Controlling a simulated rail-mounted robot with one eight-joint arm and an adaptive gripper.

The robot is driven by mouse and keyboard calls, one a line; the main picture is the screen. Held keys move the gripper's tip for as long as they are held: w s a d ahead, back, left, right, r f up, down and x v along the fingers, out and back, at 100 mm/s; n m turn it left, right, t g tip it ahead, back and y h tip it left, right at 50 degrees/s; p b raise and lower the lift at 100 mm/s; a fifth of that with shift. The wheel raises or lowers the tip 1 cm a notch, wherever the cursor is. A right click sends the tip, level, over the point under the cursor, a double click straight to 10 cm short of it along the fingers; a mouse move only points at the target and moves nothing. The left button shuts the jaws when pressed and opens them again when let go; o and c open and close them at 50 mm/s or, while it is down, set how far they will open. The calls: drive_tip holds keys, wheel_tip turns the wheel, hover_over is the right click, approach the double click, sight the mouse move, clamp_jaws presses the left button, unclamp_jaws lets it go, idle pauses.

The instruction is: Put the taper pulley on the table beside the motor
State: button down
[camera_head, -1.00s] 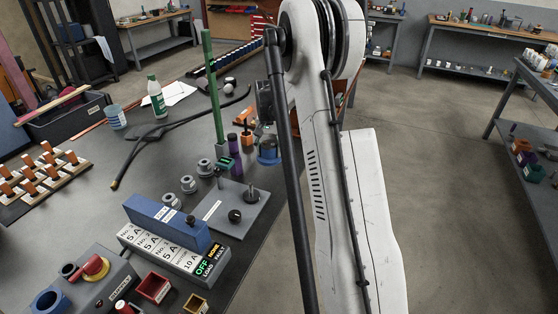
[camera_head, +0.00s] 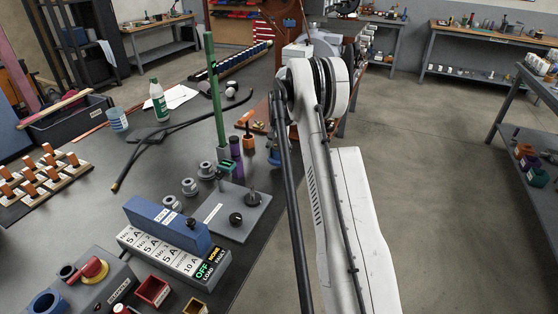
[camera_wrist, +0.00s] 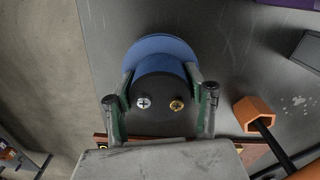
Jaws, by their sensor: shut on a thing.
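A blue taper pulley (camera_wrist: 162,50) with a wide blue flange and a dark hub face with two screw heads shows in the wrist view. My gripper (camera_wrist: 161,88) is shut on it, one green finger pad on each side. The dark grey table top (camera_wrist: 225,75) lies beneath, with its edge near on the left. I cannot tell whether the pulley touches the table. In the head view my arm mostly hides the gripper and the pulley. I cannot clearly pick out the motor.
An orange hexagonal piece with a black rod (camera_wrist: 255,112) stands close right of my gripper. A green post (camera_head: 214,90), grey plate (camera_head: 228,213), several grey rings and a blue-topped unit (camera_head: 166,222) occupy the table's near part. Floor lies beyond its right edge.

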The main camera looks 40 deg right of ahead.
sight(279, 159)
drive_tip(key=shift+f, duration=1.7)
drive_tip(key=shift+f+b, duration=0.15)
drive_tip(key=shift+b, duration=0.2)
drive_tip(key=c, duration=0.8)
unclamp_jaws()
